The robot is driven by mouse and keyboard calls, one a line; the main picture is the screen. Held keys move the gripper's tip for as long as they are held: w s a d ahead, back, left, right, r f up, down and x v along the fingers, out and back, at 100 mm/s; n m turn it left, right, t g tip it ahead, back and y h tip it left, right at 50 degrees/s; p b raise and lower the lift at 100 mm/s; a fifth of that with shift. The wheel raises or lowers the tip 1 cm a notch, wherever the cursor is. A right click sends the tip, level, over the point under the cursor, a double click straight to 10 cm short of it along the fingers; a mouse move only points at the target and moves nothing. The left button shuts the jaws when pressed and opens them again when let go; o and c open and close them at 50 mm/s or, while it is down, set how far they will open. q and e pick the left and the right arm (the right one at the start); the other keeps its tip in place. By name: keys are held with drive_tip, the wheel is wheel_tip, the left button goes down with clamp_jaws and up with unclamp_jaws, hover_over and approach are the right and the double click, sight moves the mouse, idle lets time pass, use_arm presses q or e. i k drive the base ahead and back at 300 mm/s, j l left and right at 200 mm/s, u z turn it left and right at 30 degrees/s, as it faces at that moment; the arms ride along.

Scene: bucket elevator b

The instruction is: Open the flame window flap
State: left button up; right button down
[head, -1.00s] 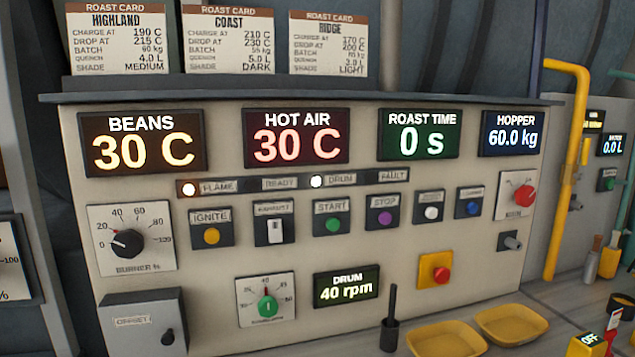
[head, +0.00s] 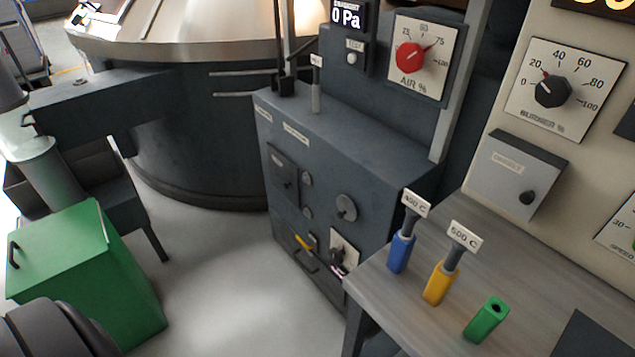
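A dark blue-grey burner cabinet (head: 345,140) stands in the middle of the head view. Its front carries a dark rectangular flap or door (head: 283,173) at the upper left, lying flat against the front; I cannot tell for sure that it is the flame window flap, as the labels are too small to read. Right of it are small round fittings and a grey round knob or cover (head: 346,207). Lower down are a yellow handle (head: 304,242) and a pale plate with a dark knob (head: 341,254). Neither of my grippers is in view.
A worktop (head: 410,313) at the lower right holds blue (head: 401,253), yellow (head: 437,284) and green (head: 486,319) holders near the cabinet's right side. A green bin (head: 85,275) stands at the lower left. The floor before the cabinet is clear.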

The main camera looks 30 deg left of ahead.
sight(347, 209)
drive_tip(key=u, duration=0.85)
